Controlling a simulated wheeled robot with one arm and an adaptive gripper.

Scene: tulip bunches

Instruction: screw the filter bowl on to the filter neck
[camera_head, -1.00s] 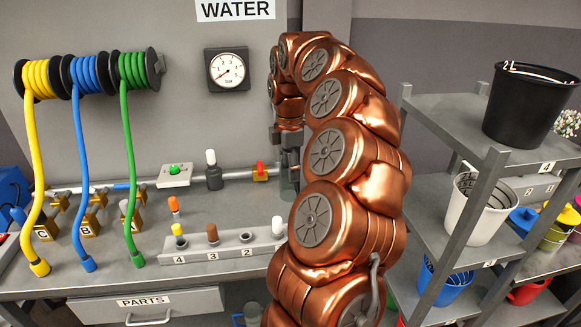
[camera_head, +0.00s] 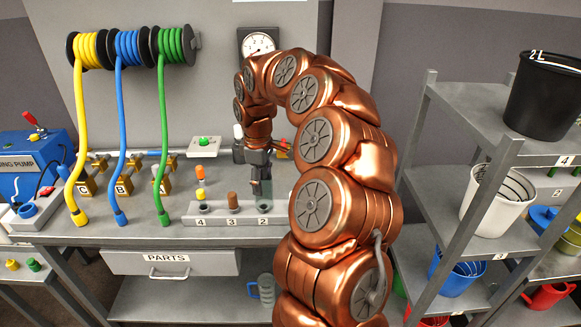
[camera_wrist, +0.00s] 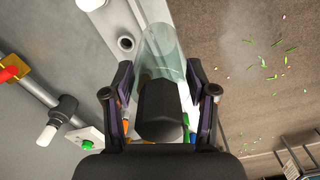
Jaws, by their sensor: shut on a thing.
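The filter bowl, a clear greenish cup (camera_head: 264,192), is in my gripper (camera_head: 260,172). In the wrist view the clear bowl (camera_wrist: 160,48) extends beyond my gripper (camera_wrist: 159,80), with a dark six-sided part between the fingers. My gripper is shut on it, above the bench near slot 2 of the plug block. A dark fitting with a white top (camera_head: 238,148) on the water pipe appears to be the filter neck. It also shows in the wrist view (camera_wrist: 66,108), apart from the bowl. My arm partly covers the pipe.
The plug block (camera_head: 218,222) stands at the bench front, with a yellow plug (camera_head: 200,196) and a brown plug (camera_head: 233,201). Three hose reels hang at left. A red-handled valve (camera_wrist: 14,70) is on the pipe. A shelf (camera_head: 480,150) with buckets stands right.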

